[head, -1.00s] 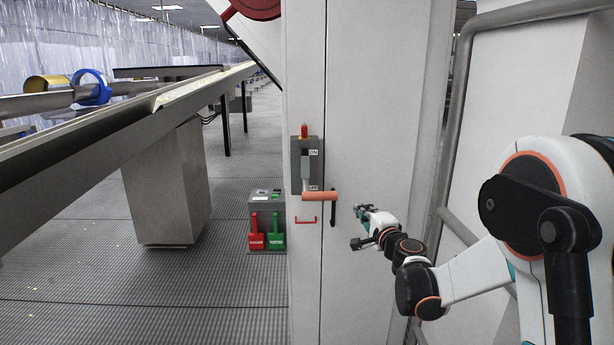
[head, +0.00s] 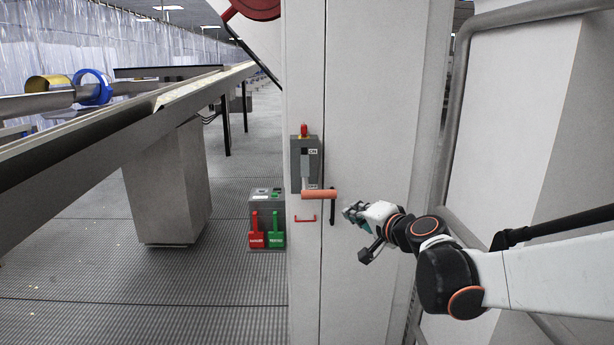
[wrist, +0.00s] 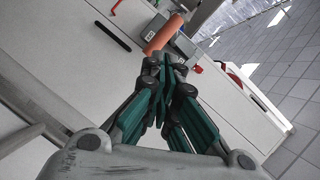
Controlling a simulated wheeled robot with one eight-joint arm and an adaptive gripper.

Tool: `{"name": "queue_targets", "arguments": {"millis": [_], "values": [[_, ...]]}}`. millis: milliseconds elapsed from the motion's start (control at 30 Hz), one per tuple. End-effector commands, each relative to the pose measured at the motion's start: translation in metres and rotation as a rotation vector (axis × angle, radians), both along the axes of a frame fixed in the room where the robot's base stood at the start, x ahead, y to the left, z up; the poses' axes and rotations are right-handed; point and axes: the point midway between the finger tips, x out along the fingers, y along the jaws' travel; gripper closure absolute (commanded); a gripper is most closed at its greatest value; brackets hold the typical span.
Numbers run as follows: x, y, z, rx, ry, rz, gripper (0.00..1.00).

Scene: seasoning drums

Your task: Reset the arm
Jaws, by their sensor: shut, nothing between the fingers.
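My gripper (head: 350,211) is at the end of my arm, which reaches in from the right in the head view. Its fingers are shut with nothing between them. They are in front of the pale cabinet (head: 375,120), a little right of and below the orange switch handle (head: 319,195). In the wrist view the gripper (wrist: 168,62) shows its green-padded fingers together. The orange handle (wrist: 164,35) lies just beyond the fingertips in that view; I cannot tell the exact gap. The handle sits low on the grey switch box (head: 306,165), near its OFF label.
A black door handle (head: 333,206) and a small red handle (head: 305,219) are on the cabinet. A grey box with a red and a green tag (head: 267,220) stands on the floor at left. A conveyor (head: 120,110) fills the far left. A pipe frame (head: 452,110) is at right.

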Motion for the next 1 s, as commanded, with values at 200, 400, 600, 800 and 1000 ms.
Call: {"name": "queue_targets", "arguments": {"millis": [200, 400, 600, 800, 1000], "values": [[-0.077, 0.007, -0.001, -0.239, 0.065, 0.091, 1.0], [-0.149, 0.0, -0.017, -0.457, 0.141, 0.161, 1.0], [-0.222, -0.02, -0.043, -0.674, 0.232, 0.217, 1.0], [-0.291, -0.049, -0.072, -0.879, 0.333, 0.255, 1.0], [-0.334, -0.073, -0.092, -1.015, 0.406, 0.27, 1.0]]}}
